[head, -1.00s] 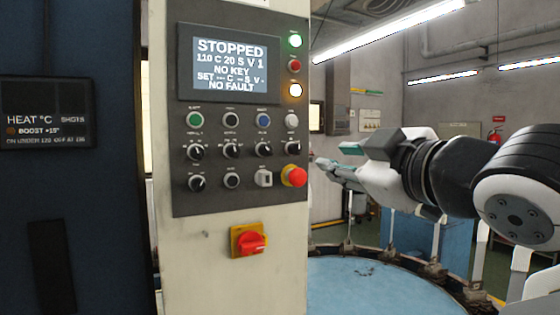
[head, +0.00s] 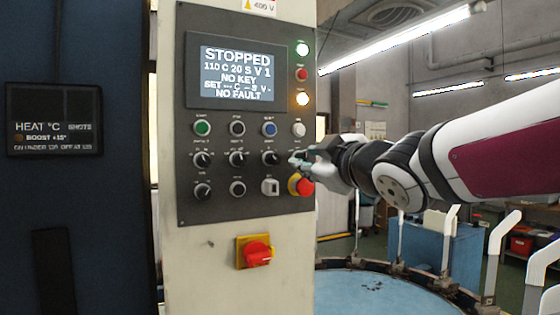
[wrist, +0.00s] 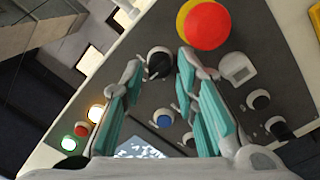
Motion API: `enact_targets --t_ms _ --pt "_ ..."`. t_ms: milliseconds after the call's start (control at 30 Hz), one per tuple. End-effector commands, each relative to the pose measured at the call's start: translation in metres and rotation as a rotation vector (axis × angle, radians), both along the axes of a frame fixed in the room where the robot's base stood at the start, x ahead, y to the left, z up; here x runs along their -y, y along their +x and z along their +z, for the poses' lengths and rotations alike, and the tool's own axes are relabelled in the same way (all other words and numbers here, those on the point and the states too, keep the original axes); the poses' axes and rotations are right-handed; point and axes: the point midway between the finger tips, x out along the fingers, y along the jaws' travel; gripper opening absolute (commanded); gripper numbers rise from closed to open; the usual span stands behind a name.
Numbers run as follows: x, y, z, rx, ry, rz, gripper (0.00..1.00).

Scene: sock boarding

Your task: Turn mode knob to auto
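The control panel (head: 250,205) has a row of black selector knobs; their labels are too small to read, so I cannot tell which is marked mode. My gripper (head: 299,161) is at the right end of that row, just above the red stop button, and partly hides the rightmost knob. In the wrist view my gripper (wrist: 160,65) is open, and the rightmost knob (wrist: 159,63) shows between its two fingertips. I cannot tell whether the fingers touch it. The other knobs of the row (head: 270,158) stand to the left in the head view.
The red stop button (head: 304,186) is close below the fingers; it also shows in the wrist view (wrist: 207,26). A white key switch (head: 270,187) is beside it. Buttons sit above the knobs, under the screen (head: 237,75). A red main switch (head: 257,253) is lower on the cabinet.

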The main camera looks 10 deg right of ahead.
Motion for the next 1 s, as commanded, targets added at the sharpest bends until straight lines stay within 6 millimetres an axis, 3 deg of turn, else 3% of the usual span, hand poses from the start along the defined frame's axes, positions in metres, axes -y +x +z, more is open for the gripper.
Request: enact_targets --t_ms 167,467,600,1000 --pt "-0.0016 0.0113 -0.0001 0.0 0.0 0.0 0.28" --pt "-0.0018 0.0128 0.0002 0.001 0.0 0.001 0.28" --pt "-0.0017 0.0127 0.0001 0.0 0.0 0.0 0.0" --pt "-0.002 0.0123 0.0001 -0.009 0.042 0.001 0.0"
